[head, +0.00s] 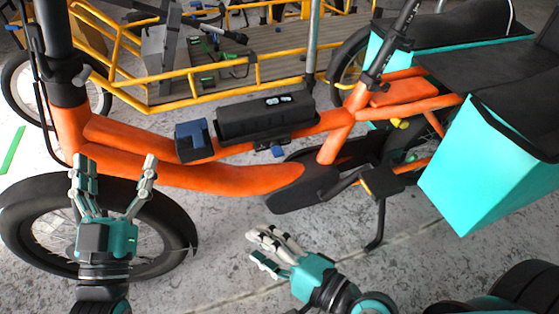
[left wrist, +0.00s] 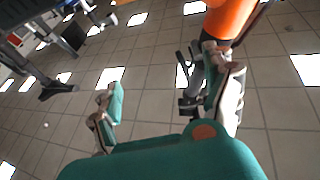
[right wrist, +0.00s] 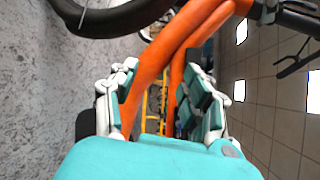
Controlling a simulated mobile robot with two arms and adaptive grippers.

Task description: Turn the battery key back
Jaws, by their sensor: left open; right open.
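The orange cargo bike's frame (head: 190,175) runs across the head view, and a black battery (head: 265,118) sits on it. A small blue part (head: 277,151) shows at the battery's lower side; it may be the key, but it is too small to tell its turn. My left gripper (head: 115,162) is open and empty in front of the front wheel, left of the battery. My right gripper (head: 260,247) is open and empty below the frame, over the floor. Its fingers in the right wrist view (right wrist: 163,85) are spread, with the orange frame beyond. Neither touches the battery.
A blue box-shaped part (head: 193,140) sits on the frame left of the battery. A teal pannier (head: 490,165) hangs at the right. A yellow cargo bike (head: 205,72) stands behind. Concrete floor (head: 215,270) is clear between my grippers.

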